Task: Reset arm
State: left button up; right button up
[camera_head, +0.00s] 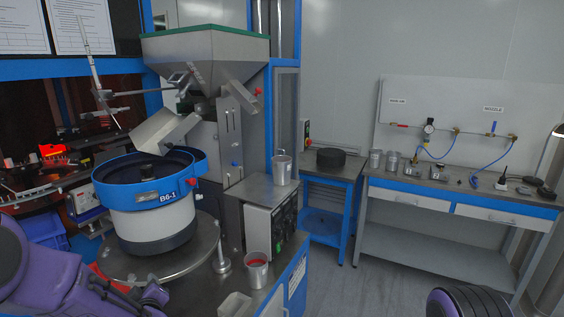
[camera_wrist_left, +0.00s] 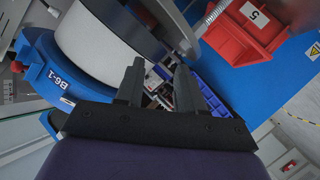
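My left arm comes in at the lower left of the head view. Its gripper (camera_head: 152,297) is low in front of the round feeder bowl marked B6-1 (camera_head: 150,190), partly cut off by the bottom edge. In the left wrist view the two dark fingers of the left gripper (camera_wrist_left: 160,68) stand apart with nothing between them. Behind them are the white and blue bowl (camera_wrist_left: 88,45) and some small parts too unclear to name. My right gripper is not in view; only a purple part of my right arm shows at the bottom right.
A metal cup with red contents (camera_head: 256,272) stands on the near bench; another cup (camera_head: 282,168) stands on the control box. A red bin marked 5 (camera_wrist_left: 250,25) shows in the wrist view. A side bench (camera_head: 460,190) is at the right, with open floor before it.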

pick_arm(q)
jog(key=s+d+f+m+g+h+b, duration=0.1)
jog(key=s+d+f+m+g+h, duration=0.15)
jog(key=s+f, duration=0.95)
jog(key=s+f+m+g+b, duration=0.1)
jog(key=s+f+g+b, duration=0.1)
jog(key=s+f, duration=0.7)
jog(key=s+d+f+m+g+h+b, duration=0.1)
jog(key=s+f+g, duration=0.4)
jog(key=s+f, duration=0.5)
jog(key=s+m, duration=0.1)
jog(key=s, duration=0.4)
jog(key=shift+s+d+f+b, duration=0.2)
jog(key=shift+s+f+b, duration=0.05)
jog(key=shift+s+b, duration=0.15)
